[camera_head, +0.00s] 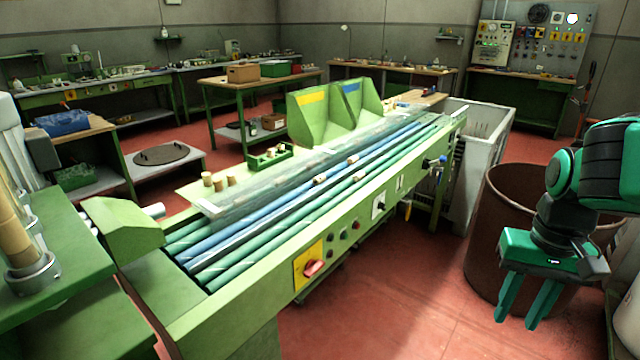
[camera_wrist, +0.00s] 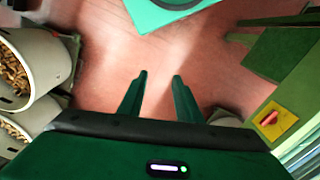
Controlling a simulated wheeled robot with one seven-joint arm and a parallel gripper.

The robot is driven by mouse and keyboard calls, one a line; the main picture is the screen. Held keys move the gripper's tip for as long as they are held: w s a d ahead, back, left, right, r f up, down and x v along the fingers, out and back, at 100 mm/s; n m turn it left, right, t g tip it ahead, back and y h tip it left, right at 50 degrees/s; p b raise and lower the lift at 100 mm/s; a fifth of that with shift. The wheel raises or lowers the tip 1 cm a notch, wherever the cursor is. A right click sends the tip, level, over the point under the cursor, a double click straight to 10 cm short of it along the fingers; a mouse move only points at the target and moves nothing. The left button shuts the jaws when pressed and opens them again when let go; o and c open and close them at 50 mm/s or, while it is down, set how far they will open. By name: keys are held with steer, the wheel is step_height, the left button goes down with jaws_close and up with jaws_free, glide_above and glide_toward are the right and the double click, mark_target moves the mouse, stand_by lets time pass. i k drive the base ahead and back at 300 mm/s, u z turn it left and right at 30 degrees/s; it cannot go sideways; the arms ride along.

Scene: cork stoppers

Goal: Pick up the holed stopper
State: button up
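Small tan cork stoppers (camera_head: 218,184) stand in a group on the near left shelf of the green roller machine (camera_head: 380,190) in the head view. Other small corks (camera_head: 320,180) lie along its blue and green rollers. A small green tray (camera_head: 270,160) with corks in it sits on the shelf behind. At this size I cannot tell which stopper has a hole. My gripper (camera_head: 525,305) hangs at the right, away from the machine, fingers pointing down. In the wrist view my gripper (camera_wrist: 160,77) is open and empty above the red floor.
A rusty brown drum (camera_head: 485,225) stands close behind my gripper, with a pale bin (camera_head: 490,130) beyond it. Cork-filled pale containers (camera_wrist: 38,62) show at left in the wrist view. Red floor (camera_head: 420,300) between the machine and my gripper is clear.

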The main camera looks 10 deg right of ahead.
mark_target(317, 180)
steer(key=z, duration=1.6)
steer(key=k, duration=1.05)
steer(key=u, duration=0.7)
steer(key=i, duration=1)
